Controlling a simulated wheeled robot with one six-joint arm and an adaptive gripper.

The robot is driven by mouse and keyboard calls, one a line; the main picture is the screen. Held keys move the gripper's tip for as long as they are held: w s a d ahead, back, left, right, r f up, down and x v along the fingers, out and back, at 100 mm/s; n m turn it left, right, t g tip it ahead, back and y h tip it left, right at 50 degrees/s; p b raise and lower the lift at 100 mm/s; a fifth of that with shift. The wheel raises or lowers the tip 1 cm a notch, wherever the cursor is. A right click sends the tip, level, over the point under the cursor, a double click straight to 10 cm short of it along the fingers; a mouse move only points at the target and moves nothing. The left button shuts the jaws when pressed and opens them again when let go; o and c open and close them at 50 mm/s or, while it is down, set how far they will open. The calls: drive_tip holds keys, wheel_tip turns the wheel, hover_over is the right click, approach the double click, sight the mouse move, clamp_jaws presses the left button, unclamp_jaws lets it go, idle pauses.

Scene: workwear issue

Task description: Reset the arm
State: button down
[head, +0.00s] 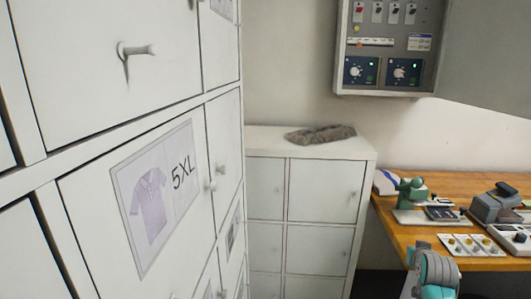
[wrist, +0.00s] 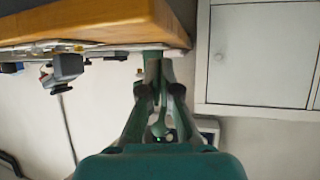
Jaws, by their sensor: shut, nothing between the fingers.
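My gripper (wrist: 153,65) is green and shows in the middle of the wrist view. Its fingers are drawn together and I see nothing held between them. A teal and white part of my arm shows at the bottom right of the head view. The wrist view is upside down, with the wooden workbench (wrist: 100,22) at its top. I cannot tell how far the fingertips are from the bench.
Tall white lockers (head: 115,80) with a 5XL shirt label (head: 157,197) fill the left. A low cabinet (head: 325,177) bears a grey-brown folded item (head: 320,134). A control box (head: 388,50) hangs above the workbench (head: 398,236), which holds several devices, including a grey one (head: 497,204).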

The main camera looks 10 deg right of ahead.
drive_tip(key=s+a+f+n+t+y, duration=0.2)
drive_tip(key=s+a+f, duration=1.4)
drive_tip(key=a+f, duration=0.25)
drive_tip(key=s+a+f+n+y, duration=0.1)
drive_tip(key=s+a, duration=0.4)
drive_tip(key=s, duration=0.3)
drive_tip(key=s+a+f, duration=0.1)
drive_tip(key=s+a, duration=0.4)
drive_tip(key=s, duration=0.3)
drive_tip(key=s+a+r+n+y, duration=0.1)
drive_tip(key=s+r, duration=0.3)
drive_tip(key=s, duration=0.4)
drive_tip(key=s+a+r+t+y, duration=0.1)
drive_tip(key=s+a+r, duration=0.3)
drive_tip(key=s, duration=0.3)
drive_tip(key=s+a+r+n+t+y, duration=0.1)
drive_tip(key=s+a+r, duration=0.1)
drive_tip(key=s+r, duration=0.3)
drive_tip(key=s, duration=0.3)
drive_tip(key=shift+s+a+r+n, duration=0.15)
drive_tip(key=shift+s+a+n, duration=0.15)
drive_tip(key=shift+a, duration=0.05)
